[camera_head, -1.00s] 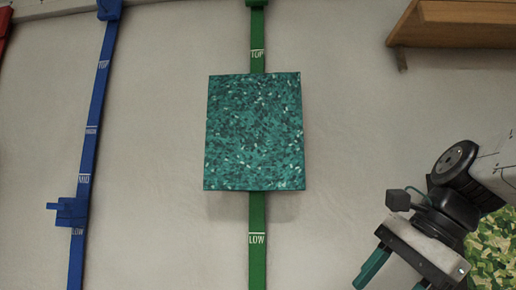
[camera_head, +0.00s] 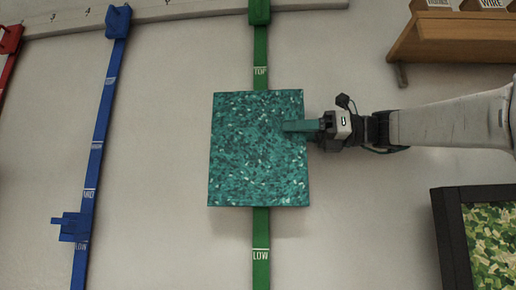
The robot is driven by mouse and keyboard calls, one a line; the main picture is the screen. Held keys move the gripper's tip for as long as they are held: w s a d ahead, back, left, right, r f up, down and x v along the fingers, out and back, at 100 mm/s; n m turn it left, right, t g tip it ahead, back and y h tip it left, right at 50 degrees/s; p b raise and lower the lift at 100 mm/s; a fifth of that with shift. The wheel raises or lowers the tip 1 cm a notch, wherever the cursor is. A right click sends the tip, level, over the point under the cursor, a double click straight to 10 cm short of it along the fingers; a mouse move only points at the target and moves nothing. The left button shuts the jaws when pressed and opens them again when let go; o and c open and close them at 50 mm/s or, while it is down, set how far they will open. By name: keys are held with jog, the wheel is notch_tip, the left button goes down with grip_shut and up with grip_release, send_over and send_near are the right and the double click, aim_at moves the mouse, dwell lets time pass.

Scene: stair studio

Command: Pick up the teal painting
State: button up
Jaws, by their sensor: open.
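The teal painting (camera_head: 250,155) is a speckled, nearly square panel. It hangs on the wall in front of a green vertical strap (camera_head: 261,235), between the strap's TOP and LOW labels. My gripper (camera_head: 296,126) has come in from the right at the painting's upper right edge. One teal finger shows in front of the painting's face. The other finger is hidden, so I cannot tell whether it lies behind the panel. The gripper is open, and I cannot tell whether it touches the painting.
A blue strap (camera_head: 95,150) with a blue slider (camera_head: 70,226) runs down the wall at left, with a red strap (camera_head: 8,45) beyond it. A wooden shelf (camera_head: 450,40) juts out at upper right. A black-framed green picture (camera_head: 450,240) stands at lower right.

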aim_at(258, 146)
jog(key=a, duration=0.2)
jog(key=shift+a, duration=0.3)
grip_shut()
